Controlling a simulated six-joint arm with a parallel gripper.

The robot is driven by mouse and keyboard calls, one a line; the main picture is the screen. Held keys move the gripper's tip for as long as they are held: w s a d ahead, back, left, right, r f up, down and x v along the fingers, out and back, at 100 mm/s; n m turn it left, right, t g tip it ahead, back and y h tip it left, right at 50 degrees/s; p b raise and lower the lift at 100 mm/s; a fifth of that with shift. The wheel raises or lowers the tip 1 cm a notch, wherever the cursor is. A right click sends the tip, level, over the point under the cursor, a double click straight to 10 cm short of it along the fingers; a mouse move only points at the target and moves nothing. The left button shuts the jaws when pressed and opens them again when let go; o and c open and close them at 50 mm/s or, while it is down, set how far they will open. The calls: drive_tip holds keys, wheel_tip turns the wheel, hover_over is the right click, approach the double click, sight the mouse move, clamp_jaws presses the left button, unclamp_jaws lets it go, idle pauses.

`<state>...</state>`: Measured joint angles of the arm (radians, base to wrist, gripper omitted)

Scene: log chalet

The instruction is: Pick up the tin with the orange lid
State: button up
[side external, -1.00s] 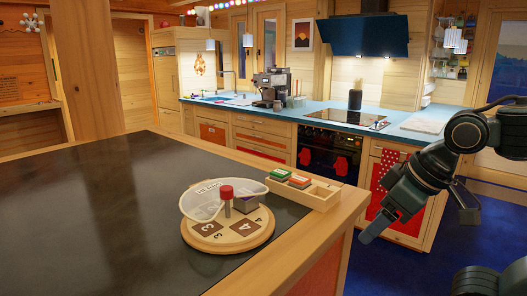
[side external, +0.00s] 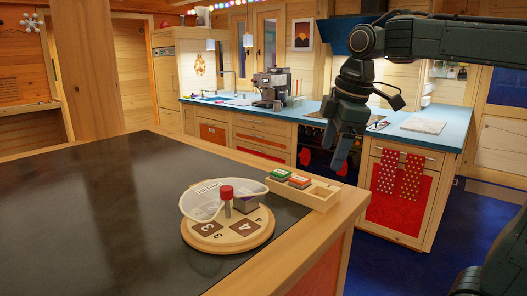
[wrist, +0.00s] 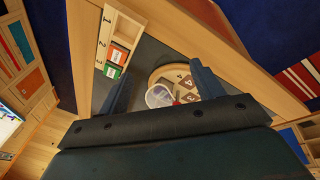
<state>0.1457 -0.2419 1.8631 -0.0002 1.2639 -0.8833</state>
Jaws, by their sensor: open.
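The tin with the orange lid (side external: 300,181) sits in a pale wooden tray (side external: 322,197) at the counter's right edge. A tin with a green lid (side external: 280,174) sits beside it in the same tray. In the wrist view the orange lid (wrist: 118,55) looks reddish and lies next to the green lid (wrist: 112,70). My gripper (side external: 340,160) is open and empty, in the air above and to the right of the tray in the side view. In the wrist view its fingers (wrist: 162,88) are spread, with the tray to their upper left.
A round wooden board (side external: 228,240) with numbered squares lies left of the tray. The dark countertop (side external: 90,220) to the left is clear.

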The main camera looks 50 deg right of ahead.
drive_tip(key=w+d+r+n+g, duration=0.1)
drive_tip(key=w+d+r+n, duration=0.1)
drive_tip(key=w+d+n, duration=0.35)
drive_tip(key=n+g, duration=0.2)
drive_tip(key=n, duration=0.2)
hover_over(302, 177)
drive_tip(key=shift+f, duration=0.25)
drive_tip(key=shift+f, duration=0.1)
drive_tip(key=shift+f, duration=4.25)
